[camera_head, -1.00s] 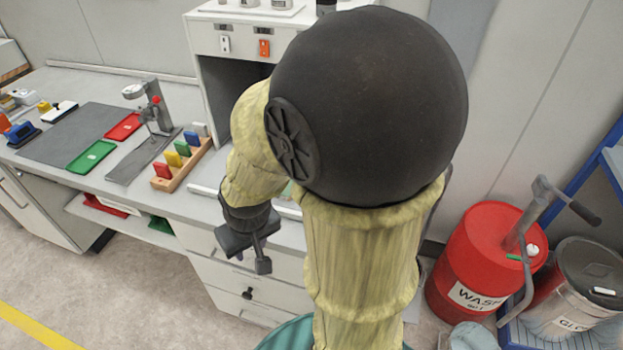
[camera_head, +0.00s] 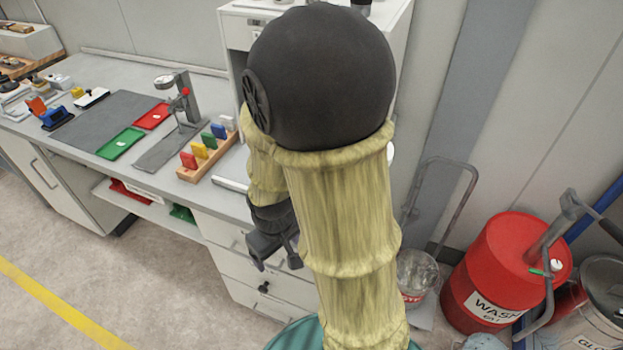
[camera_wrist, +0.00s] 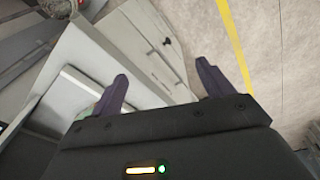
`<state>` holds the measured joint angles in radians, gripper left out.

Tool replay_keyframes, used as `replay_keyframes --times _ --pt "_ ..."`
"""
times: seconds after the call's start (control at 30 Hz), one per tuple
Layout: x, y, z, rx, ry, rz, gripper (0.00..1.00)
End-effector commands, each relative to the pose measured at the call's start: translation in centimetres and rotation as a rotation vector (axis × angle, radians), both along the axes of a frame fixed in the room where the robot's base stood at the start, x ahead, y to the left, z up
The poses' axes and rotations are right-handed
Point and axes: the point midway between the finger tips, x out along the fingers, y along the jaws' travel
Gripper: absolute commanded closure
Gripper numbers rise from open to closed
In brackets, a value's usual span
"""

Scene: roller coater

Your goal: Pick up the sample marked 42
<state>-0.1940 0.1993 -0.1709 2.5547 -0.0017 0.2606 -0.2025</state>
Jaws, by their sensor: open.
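A wooden rack (camera_head: 207,158) on the bench holds a row of coloured upright samples. They are a red one (camera_head: 188,160), a yellow one (camera_head: 199,150), a green one (camera_head: 208,141) and a blue one (camera_head: 218,131), with a pale one (camera_head: 227,122) at the far end. No number can be read on any of them. My gripper (camera_head: 275,258) hangs in front of the bench drawers, below and to the right of the rack. In the wrist view my gripper (camera_wrist: 162,90) has its fingers apart with nothing between them.
A grey stand (camera_head: 180,105) with a red knob is left of the rack. A green tray (camera_head: 120,143) and red tray (camera_head: 151,116) lie by a grey mat (camera_head: 95,118). A red drum (camera_head: 505,265) stands right. Floor in front of the bench (camera_head: 130,270) is clear.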

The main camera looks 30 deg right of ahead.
Motion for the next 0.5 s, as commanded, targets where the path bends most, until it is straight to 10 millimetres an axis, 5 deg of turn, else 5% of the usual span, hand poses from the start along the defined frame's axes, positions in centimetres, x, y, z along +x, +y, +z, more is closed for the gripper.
replay_keyframes --times 0.2,0.5 --pt "-0.4 -0.6 -5.0 -0.143 0.122 0.281 0.20" --pt "-0.4 -3.4 -8.9 -0.421 0.257 0.689 0.20"
